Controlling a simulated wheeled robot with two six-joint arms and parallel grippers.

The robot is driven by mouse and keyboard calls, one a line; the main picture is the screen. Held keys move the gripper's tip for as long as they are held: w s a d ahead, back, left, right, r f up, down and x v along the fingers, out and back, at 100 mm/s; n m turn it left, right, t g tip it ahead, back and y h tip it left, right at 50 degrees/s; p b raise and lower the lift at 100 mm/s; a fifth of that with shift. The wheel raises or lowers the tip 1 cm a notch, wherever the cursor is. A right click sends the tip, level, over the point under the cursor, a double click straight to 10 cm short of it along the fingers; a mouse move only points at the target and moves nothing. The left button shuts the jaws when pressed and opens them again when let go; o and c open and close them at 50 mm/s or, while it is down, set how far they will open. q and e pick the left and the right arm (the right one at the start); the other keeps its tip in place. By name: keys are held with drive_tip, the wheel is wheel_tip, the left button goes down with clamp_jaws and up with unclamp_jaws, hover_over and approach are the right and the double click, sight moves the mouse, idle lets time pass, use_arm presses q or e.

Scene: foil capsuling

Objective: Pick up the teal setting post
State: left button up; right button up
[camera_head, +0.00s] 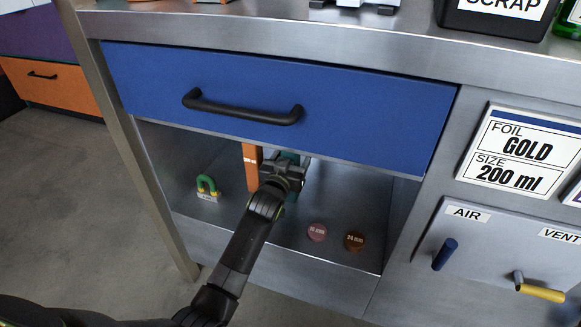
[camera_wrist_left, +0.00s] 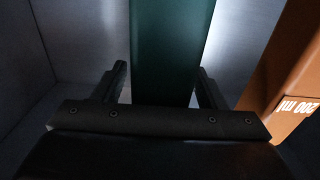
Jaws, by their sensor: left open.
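The teal setting post (camera_wrist_left: 170,50) stands upright inside the open shelf under the blue drawer. In the head view only a little of the teal post (camera_head: 290,157) shows behind my left gripper (camera_head: 287,165). In the wrist view my left gripper (camera_wrist_left: 162,85) is open, with one finger on each side of the post. Whether the fingers touch it cannot be told. My right gripper is not in either view.
An orange post (camera_head: 251,168) marked 200 ml stands close beside the teal one. A green-handled object (camera_head: 207,186) sits at the shelf's left. A pink disc (camera_head: 317,232) and a brown disc (camera_head: 354,241) lie at right. The blue drawer (camera_head: 270,85) overhangs the shelf.

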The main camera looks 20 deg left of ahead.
use_arm(q)
drive_tip(key=shift+c, duration=0.2)
drive_tip(key=c, duration=1.2)
drive_tip(key=shift+r, duration=0.15)
